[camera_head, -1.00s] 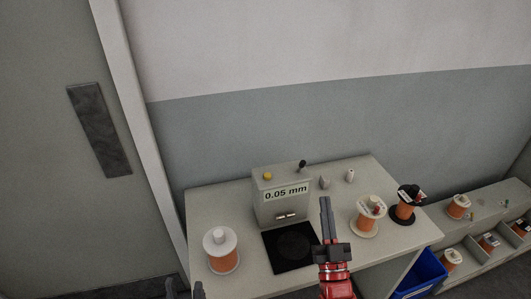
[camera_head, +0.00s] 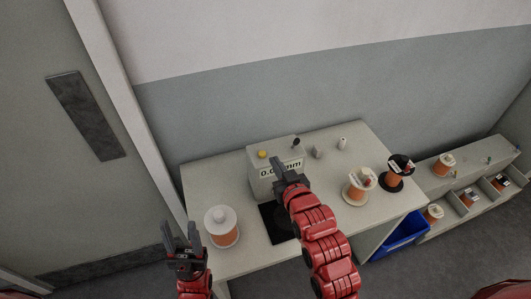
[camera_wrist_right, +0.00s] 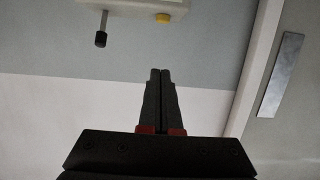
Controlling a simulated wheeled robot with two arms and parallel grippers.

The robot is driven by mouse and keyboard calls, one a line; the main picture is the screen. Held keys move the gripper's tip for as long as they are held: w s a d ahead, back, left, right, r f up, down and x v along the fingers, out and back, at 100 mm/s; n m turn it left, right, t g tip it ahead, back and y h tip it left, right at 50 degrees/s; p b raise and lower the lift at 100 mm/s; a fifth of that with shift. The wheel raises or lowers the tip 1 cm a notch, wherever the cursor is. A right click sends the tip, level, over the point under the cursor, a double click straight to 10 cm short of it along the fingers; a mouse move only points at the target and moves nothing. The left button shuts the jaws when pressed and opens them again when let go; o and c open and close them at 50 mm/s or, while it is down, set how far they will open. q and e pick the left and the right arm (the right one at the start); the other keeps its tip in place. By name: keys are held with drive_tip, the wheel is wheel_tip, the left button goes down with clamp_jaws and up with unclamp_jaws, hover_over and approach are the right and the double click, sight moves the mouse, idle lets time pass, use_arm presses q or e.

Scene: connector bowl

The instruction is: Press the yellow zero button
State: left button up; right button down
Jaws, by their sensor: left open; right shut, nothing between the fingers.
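The yellow button (camera_head: 262,154) sits on top of the grey box (camera_head: 262,185) at the back of the table; it also shows in the right wrist view (camera_wrist_right: 163,18), at the top. My right gripper (camera_head: 278,162) is shut and empty. In the head view it overlaps the box front and hides part of its "0.05 mm" display. In the right wrist view its fingers (camera_wrist_right: 160,74) point toward the button, with a visible gap between them. My left gripper (camera_head: 181,228) is open and empty, at the left in front of the table, beside a white-topped spool.
A black-knobbed lever (camera_head: 296,142) stands on the box's right side. A blue bin (camera_head: 400,238) and a low shelf of spools lie further right.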

drive_tip(key=shift+w+f+b, duration=0.7)
drive_tip(key=shift+w+b, duration=0.5)
drive_tip(key=shift+b, duration=1.2)
drive_tip(key=p, duration=0.5)
hover_over(265, 161)
drive_tip(key=shift+w+f, duration=0.2)
drive_tip(key=shift+f, duration=0.2)
wheel_tip(265, 161, down, 3)
drive_tip(key=shift+r+p, duration=0.1)
drive_tip(key=shift+p, duration=0.7)
drive_tip(key=shift+s+f, duration=0.15)
drive_tip(key=shift+f, duration=0.5)
drive_tip(key=shift+f, duration=0.1)
